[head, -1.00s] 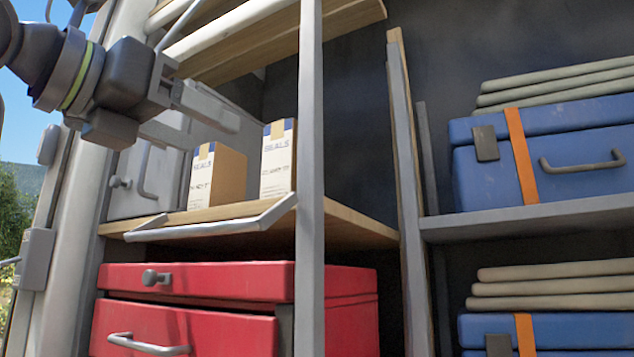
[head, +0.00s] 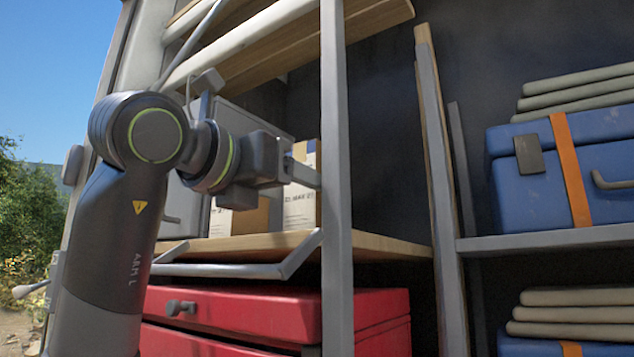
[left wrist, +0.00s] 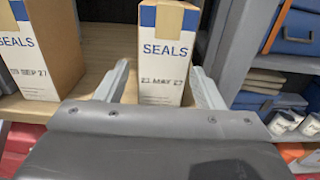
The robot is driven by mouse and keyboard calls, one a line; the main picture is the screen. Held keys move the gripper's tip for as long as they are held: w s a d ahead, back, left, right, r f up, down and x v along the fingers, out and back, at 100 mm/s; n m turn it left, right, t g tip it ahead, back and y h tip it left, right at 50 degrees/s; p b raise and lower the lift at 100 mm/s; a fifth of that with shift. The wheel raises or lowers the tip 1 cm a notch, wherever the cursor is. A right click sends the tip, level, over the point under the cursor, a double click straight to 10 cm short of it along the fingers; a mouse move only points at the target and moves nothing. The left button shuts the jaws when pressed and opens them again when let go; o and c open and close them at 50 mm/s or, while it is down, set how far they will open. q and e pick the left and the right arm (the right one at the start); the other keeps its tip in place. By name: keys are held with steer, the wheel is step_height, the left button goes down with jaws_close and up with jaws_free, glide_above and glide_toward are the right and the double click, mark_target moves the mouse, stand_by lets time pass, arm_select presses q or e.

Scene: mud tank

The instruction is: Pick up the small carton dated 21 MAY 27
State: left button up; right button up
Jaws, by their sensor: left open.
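The small carton dated 21 MAY 27 (left wrist: 165,55), white-fronted with a blue SEALS label and a tan tape strip, stands upright on the wooden shelf. In the head view the same carton (head: 299,208) is partly hidden behind my left gripper (head: 304,172). In the left wrist view my left gripper (left wrist: 162,88) is open, with one finger on each side of the carton's lower front. I cannot tell whether the fingers touch it. A second SEALS carton (left wrist: 40,45), whose date seems to read SEP 27, stands to the left.
A grey upright post (head: 337,180) stands just right of the carton. A metal rail (head: 240,268) runs along the shelf front (head: 390,247), above a red drawer chest (head: 240,312). Blue boxes (head: 590,165) fill the right shelves.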

arm_select(q)
steer(key=shift+w+d+p, duration=0.2)
steer(key=shift+d+p, duration=0.05)
steer(key=shift+p, duration=0.1)
steer(key=p+x, duration=0.1)
steer(key=x, duration=0.1)
steer(key=p+x, duration=0.1)
steer(key=x, duration=0.1)
steer(key=shift+w+d+f+p, duration=0.2)
steer(key=shift+d+p, duration=0.1)
steer(key=shift+p, duration=0.1)
steer(key=shift+a, duration=0.1)
arm_select(e)
steer(key=r, duration=0.1)
steer(key=s+r, duration=0.1)
steer(key=r, duration=0.1)
steer(key=shift+s+r, duration=0.15)
steer(key=shift+r, duration=0.1)
arm_select(q)
steer(key=c, duration=0.7)
steer(key=shift+c, duration=0.9)
arm_select(e)
steer(key=shift+a, duration=0.1)
arm_select(q)
steer(key=shift+r, duration=0.15)
arm_select(e)
steer(key=shift+f, duration=0.1)
